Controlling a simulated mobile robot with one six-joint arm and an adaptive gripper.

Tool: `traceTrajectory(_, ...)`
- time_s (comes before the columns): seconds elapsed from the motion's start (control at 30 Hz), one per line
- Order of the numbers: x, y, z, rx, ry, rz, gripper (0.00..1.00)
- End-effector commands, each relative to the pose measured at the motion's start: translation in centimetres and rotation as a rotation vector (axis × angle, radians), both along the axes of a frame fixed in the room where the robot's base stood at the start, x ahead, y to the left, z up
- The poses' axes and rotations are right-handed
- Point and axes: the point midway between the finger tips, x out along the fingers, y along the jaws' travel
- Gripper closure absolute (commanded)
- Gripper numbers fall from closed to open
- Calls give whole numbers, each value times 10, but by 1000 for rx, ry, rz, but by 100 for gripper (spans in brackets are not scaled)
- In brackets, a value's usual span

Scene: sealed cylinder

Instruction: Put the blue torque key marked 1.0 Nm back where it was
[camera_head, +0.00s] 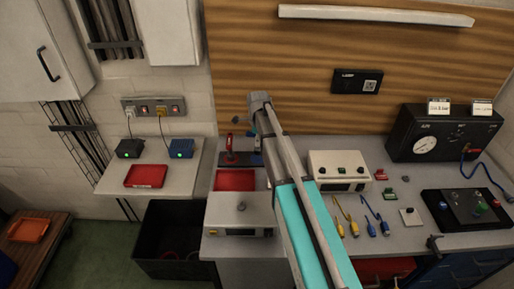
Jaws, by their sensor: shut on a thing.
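My arm rises from the bottom right, over the bench, to a grey joint at the back panel. I cannot make out my gripper's fingers or anything in them; the arm hides part of the bench.
A white meter box (338,166) and a black gauge box (410,120) stand at the back. A black control panel (452,210) is at the right. A red tray (235,180) and a grey instrument (240,212) are left of my arm. A black bin (165,265) stands below.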

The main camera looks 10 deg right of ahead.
Motion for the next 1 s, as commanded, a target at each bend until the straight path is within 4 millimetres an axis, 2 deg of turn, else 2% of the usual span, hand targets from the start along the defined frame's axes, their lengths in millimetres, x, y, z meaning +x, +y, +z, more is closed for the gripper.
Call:
traceTrajectory(0.13,8,1,-13,0,0,0,100)
traceTrajectory(0.4,6,1,-34,0,0,0,100)
traceTrajectory(1.0,6,2,-40,0,0,1,100)
